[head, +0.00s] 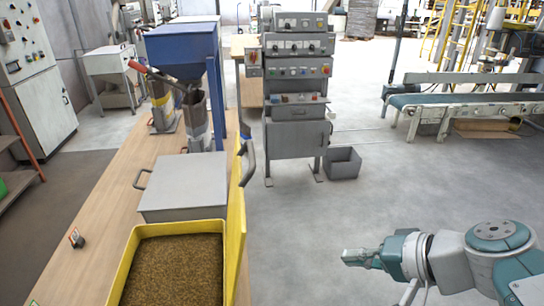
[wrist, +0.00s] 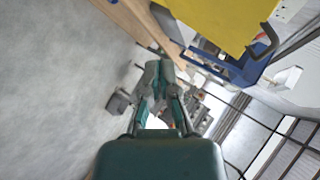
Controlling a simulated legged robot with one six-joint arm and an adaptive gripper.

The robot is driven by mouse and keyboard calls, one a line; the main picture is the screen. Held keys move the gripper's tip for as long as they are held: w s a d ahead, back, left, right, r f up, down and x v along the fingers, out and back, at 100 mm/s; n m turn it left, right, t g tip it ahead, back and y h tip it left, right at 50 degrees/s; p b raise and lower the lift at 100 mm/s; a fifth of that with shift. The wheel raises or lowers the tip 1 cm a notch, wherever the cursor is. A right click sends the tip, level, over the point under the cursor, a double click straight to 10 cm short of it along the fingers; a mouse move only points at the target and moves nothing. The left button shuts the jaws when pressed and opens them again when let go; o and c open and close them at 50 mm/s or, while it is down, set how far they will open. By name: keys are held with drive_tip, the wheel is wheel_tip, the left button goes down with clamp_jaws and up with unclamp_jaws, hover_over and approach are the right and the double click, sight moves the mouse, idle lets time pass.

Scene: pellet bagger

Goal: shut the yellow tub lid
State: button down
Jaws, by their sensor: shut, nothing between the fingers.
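The yellow tub (head: 130,262) is filled with brown pellets and sits at the near end of the wooden bench. Its yellow lid (head: 237,225) stands open, upright along the tub's right side and seen nearly edge-on. A dark curved handle (head: 247,160) shows at the lid's far end. In the wrist view the lid (wrist: 215,18) fills the top right, with a dark handle (wrist: 264,42) at its edge. My gripper (head: 349,257) is shut and empty, out over the floor to the right of the lid and clear of it. Its closed fingers also show in the wrist view (wrist: 157,75).
A grey box with a side handle (head: 185,182) stands just behind the tub. Beyond it are a blue hopper (head: 180,50) and a grey control cabinet (head: 297,90). A grey bin (head: 342,167) stands on the floor. The floor between bench and arm is clear.

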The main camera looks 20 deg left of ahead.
drive_tip(key=w+a+r+m+t+y, duration=0.2)
drive_tip(key=w+a+r+y, duration=0.3)
drive_tip(key=w+r+y, duration=0.3)
drive_tip(key=w+a+h, duration=0.1)
drive_tip(key=w+a, duration=0.1)
drive_tip(key=a, duration=1.1)
drive_tip(key=shift+a+r, duration=0.3)
